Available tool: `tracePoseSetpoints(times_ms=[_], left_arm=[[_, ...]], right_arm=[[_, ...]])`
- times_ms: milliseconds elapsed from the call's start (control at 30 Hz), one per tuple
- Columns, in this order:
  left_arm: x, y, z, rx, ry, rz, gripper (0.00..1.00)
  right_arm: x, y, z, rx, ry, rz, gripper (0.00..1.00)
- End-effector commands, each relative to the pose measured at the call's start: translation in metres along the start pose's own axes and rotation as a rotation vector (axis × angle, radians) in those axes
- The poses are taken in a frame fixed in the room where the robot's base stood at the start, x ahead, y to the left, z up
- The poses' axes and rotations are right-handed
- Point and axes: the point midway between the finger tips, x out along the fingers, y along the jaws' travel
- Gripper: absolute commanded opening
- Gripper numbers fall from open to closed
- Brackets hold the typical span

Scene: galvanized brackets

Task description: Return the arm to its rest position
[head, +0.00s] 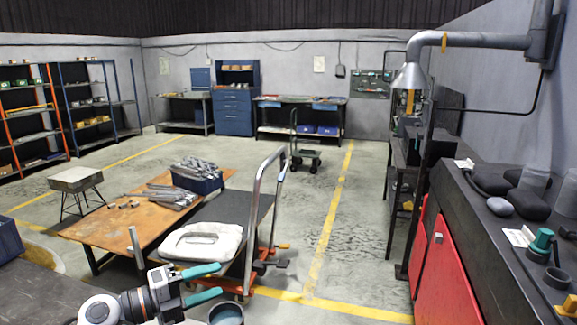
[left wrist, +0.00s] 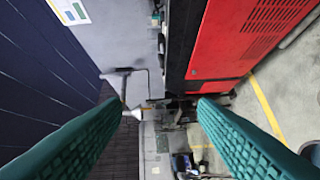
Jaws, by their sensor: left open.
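My left arm (head: 128,305) comes in at the bottom left of the head view. Its gripper (head: 214,282) has two teal fingers, spread apart and empty. They point right, in front of the wooden-topped table and the cart. In the left wrist view the two teal fingers of the gripper (left wrist: 160,108) stand wide apart with nothing held between them. My right gripper does not show in either view.
A wooden table (head: 110,226) holds several metal brackets (head: 170,195) and a blue bin (head: 197,182). A cart (head: 232,212) with a white sack (head: 203,243) stands beside it. A red-fronted bench (head: 440,275) is at right. Open floor (head: 300,220) lies between.

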Motion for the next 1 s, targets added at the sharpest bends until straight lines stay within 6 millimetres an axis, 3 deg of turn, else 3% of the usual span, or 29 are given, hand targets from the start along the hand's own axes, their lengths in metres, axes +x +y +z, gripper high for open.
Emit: tracePoseSetpoints(times_ms=[33,100,233,367,433,500,600,700,1000], left_arm=[[0.004,0.008,0.01,-0.081,0.067,0.125,0.54],[0.0,0.018,0.012,-0.2,0.192,0.276,0.54],[-0.027,0.009,0.006,-0.472,0.474,0.461,0.54],[-0.068,-0.037,0.008,-0.786,0.794,0.507,0.54],[-0.091,-0.073,0.02,-0.963,0.968,0.469,0.54],[-0.114,-0.113,0.044,-1.141,1.131,0.388,0.54],[-0.139,-0.156,0.085,-1.346,1.304,0.24,0.54],[-0.156,-0.183,0.124,-1.488,1.409,0.097,0.54],[-0.188,-0.216,0.222,-1.756,1.554,-0.275,0.54]], right_arm=[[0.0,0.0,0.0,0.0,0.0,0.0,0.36],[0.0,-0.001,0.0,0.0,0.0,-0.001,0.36],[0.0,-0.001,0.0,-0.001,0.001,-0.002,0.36],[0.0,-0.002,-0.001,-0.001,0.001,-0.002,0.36],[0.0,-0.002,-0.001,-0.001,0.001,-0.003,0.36],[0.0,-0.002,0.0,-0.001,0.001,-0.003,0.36],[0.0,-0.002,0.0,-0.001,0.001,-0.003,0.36],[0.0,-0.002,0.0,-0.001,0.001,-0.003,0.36],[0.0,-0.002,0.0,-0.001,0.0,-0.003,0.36]])
